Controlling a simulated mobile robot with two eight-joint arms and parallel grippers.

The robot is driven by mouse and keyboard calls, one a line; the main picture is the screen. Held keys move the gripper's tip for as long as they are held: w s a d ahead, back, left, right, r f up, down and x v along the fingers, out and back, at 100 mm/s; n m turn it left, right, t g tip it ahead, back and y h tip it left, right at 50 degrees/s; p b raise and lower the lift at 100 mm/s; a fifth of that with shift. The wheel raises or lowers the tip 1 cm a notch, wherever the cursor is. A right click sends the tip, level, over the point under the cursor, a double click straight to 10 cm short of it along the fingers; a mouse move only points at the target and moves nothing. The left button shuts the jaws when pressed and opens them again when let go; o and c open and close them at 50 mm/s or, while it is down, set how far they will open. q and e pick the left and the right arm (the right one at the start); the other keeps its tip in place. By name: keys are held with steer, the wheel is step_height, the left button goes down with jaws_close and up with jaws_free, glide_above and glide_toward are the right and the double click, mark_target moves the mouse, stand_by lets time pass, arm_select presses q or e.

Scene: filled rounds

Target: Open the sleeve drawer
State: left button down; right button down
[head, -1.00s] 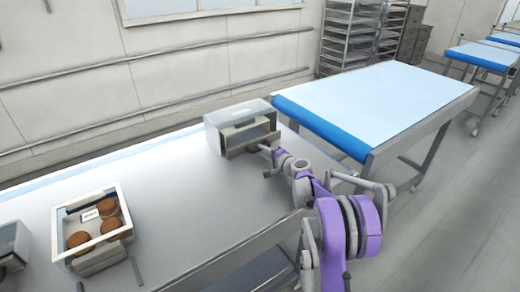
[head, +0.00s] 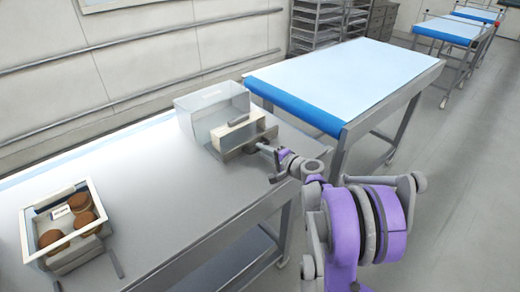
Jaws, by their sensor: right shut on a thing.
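The sleeve drawer stands at the far end of the grey table. Its translucent sleeve (head: 205,106) has a pale drawer (head: 232,136) partly out of its front side, toward my right gripper. A dark grey front piece (head: 230,154) runs along the drawer's near side. Something dark shows at the drawer's top; I cannot tell what it is. My right gripper (head: 264,149) is shut at the drawer's front, on its handle, which the fingers mostly hide. My left gripper is not clearly in view.
A white-rimmed open box (head: 27,236) with several brown rounds (head: 82,201) and a small label stands at the table's left. A thin grey bar (head: 114,263) lies near it. The table's middle is clear. A blue-edged table (head: 350,75) stands behind at the right.

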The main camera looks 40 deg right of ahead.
steer(key=c, duration=1.1)
jaws_free()
steer(key=v, duration=1.1)
steer(key=shift+b, duration=0.4)
steer(key=shift+d+f, duration=0.1)
